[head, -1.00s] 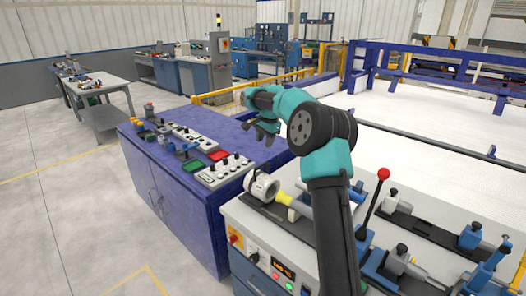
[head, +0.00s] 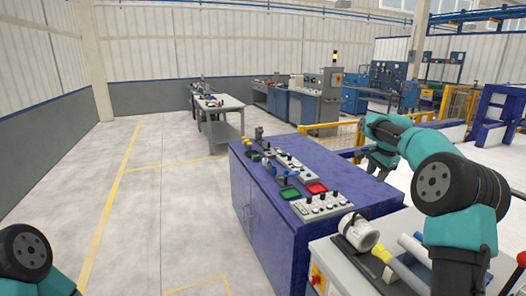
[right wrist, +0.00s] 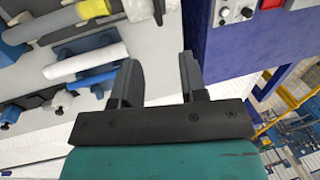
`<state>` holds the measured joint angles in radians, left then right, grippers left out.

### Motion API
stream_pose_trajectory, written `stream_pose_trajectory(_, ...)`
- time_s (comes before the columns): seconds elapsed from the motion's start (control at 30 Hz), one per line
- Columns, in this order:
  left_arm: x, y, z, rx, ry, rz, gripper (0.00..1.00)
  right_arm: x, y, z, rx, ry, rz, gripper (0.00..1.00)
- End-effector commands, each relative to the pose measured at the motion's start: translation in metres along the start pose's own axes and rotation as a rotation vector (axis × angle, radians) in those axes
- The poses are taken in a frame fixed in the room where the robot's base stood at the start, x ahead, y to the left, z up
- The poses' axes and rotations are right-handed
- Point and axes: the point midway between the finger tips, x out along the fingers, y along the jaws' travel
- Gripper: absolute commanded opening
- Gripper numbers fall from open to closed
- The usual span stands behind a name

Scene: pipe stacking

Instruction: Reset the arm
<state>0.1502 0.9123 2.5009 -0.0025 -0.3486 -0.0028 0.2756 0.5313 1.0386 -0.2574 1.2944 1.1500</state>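My right gripper (head: 372,166) is raised above the right end of the blue cabinet in the head view. In the right wrist view the right gripper (right wrist: 160,75) has its two fingers apart with nothing between them. My left arm shows only as a teal and black joint at the bottom left corner of the head view; its gripper is out of frame. The pipe (right wrist: 88,62) also shows in the right wrist view.
The blue cabinet (head: 245,195) carries control panels, a green tray (head: 289,193) and a red tray (head: 316,188). A grey table (head: 219,103) stands further back. The floor (head: 150,210) at the left is clear.

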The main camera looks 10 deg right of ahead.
Motion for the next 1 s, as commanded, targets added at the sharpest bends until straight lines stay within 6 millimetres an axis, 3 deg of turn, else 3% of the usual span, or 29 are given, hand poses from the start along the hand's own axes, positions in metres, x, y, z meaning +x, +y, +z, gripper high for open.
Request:
stream_pose_trajectory(0.17,0.0,0.0,0.0,0.0,0.0,0.0,0.43,0.048,-0.007,0.02,-0.091,-0.028,0.002,0.39)
stream_pose_trajectory(0.37,0.0,0.0,0.0,0.0,0.0,0.0,0.43,0.146,-0.008,0.07,-0.283,-0.087,-0.01,0.39)
stream_pose_trajectory(0.57,0.0,0.0,0.0,0.0,0.0,0.0,0.43,0.241,0.013,0.135,-0.48,-0.152,-0.036,0.39)
stream_pose_trajectory(0.77,0.0,0.0,0.0,0.0,0.0,0.0,0.43,0.324,0.061,0.206,-0.666,-0.214,-0.066,0.39)
stream_pose_trajectory(1.0,0.0,0.0,0.0,0.0,0.0,0.0,0.43,0.394,0.149,0.292,-0.877,-0.276,-0.103,0.39)
